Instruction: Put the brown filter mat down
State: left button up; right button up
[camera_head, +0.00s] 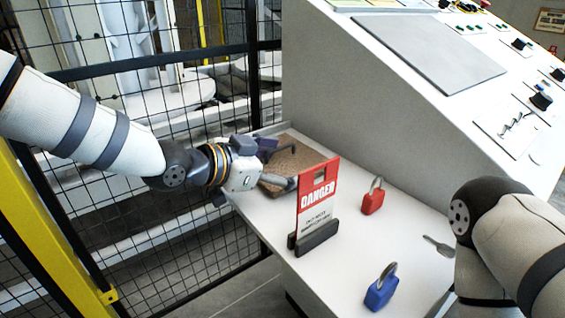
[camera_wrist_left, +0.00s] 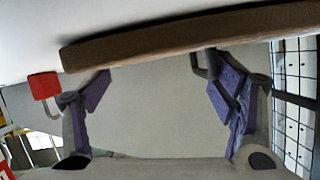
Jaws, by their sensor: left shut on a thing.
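The brown filter mat (camera_head: 292,158) is a flat, thick slab at the far end of the white ledge. In the left wrist view the mat (camera_wrist_left: 190,36) crosses the top as a long brown bar. A thin dark handle-like piece (camera_wrist_left: 203,65) shows by one finger. I cannot tell whether the mat touches the ledge. My right gripper is mostly hidden by my right arm; a grey tip (camera_head: 437,244) shows beside it.
On the white ledge (camera_head: 345,262) stand a red danger sign (camera_head: 318,187) in a dark base, close to my left gripper, a red padlock (camera_head: 373,199) and a blue padlock (camera_head: 381,291). The sloped console (camera_head: 400,115) rises behind. A black mesh fence (camera_head: 150,205) is at left.

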pick_arm(q)
jog(key=o, duration=1.5)
jog(key=shift+f, duration=0.1)
jog(key=shift+o, duration=0.2)
jog(key=shift+s+a+r, duration=0.2)
jog(key=shift+r, duration=0.15)
jog(key=p+v, duration=0.1)
jog(key=v, duration=1)
jog(key=shift+r+p, duration=0.1)
jog(key=shift+p, duration=0.25)
jog(key=shift+s+a, duration=0.1)
jog(key=shift+a, duration=0.05)
pick_arm(e)
jog(key=shift+w+r+t, duration=0.5)
jog(key=shift+w+r, duration=0.55)
jog(key=shift+w, duration=0.1)
